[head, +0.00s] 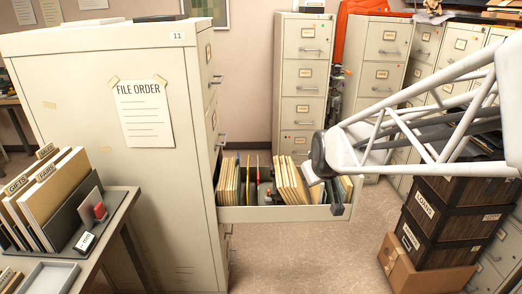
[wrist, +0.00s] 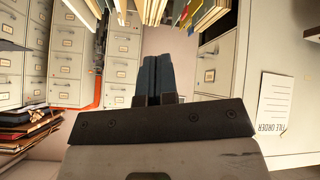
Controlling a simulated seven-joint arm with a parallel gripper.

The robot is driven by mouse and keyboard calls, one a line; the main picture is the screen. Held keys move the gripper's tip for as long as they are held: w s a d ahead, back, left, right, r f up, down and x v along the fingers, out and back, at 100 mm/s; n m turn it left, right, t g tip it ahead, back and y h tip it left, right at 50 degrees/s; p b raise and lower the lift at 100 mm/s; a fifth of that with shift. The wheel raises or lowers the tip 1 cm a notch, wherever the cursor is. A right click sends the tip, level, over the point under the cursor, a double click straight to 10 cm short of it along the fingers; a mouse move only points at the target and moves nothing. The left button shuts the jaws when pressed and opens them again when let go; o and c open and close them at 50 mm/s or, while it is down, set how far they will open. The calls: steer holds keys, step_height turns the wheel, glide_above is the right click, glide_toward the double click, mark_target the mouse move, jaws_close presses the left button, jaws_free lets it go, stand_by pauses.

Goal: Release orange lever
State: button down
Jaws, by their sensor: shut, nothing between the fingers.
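I cannot pick out an orange lever for certain in either view. The open file drawer (head: 275,213) of the tall cream cabinet holds several tan folders (head: 291,180) and dark dividers, with a small red item (head: 258,172) among them.
The cream cabinet (head: 100,75) bears a "FILE ORDER" sheet (head: 144,113). A side table at left holds upright folders (head: 55,190) and a small red item (head: 100,211). Dark boxes (head: 435,208) are stacked at right. An orange object (head: 355,45) stands behind the back cabinets. Floor below the drawer is clear.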

steer(key=w+a+f+n+t, duration=0.2)
steer(key=w+f, duration=0.2)
steer(key=w, duration=0.4)
steer(key=w+a+f+n+t, duration=0.1)
steer(key=w+f+n+t, duration=0.15)
steer(key=w+f, duration=0.45)
steer(key=w+a+f+n+t, duration=0.1)
steer(key=w+a+f+t, duration=0.15)
steer(key=w, duration=0.75)
steer(key=w+a+f+n+t, duration=0.2)
steer(key=w+f+t, duration=0.1)
steer(key=f, duration=0.6)
steer(key=w+a+f+n+t, duration=0.1)
steer(key=w+f+n+t, duration=0.15)
steer(key=f, duration=0.65)
steer(key=s+f+n+t, duration=0.1)
steer(key=s+f+t, duration=0.1)
steer(key=s+f, duration=0.2)
steer(key=s+a+f+n+t, duration=0.1)
steer(key=s+f+n+t, duration=0.1)
steer(key=f, duration=0.7)
steer(key=shift+s+n+t, duration=0.3)
steer(key=shift+s+t, duration=0.05)
steer(key=shift+s, duration=0.55)
steer(key=shift+w+r, duration=0.1)
steer(key=shift+r, duration=0.05)
steer(key=x, duration=1.3)
steer(key=shift+w+r, duration=0.15)
steer(key=shift+w, duration=0.2)
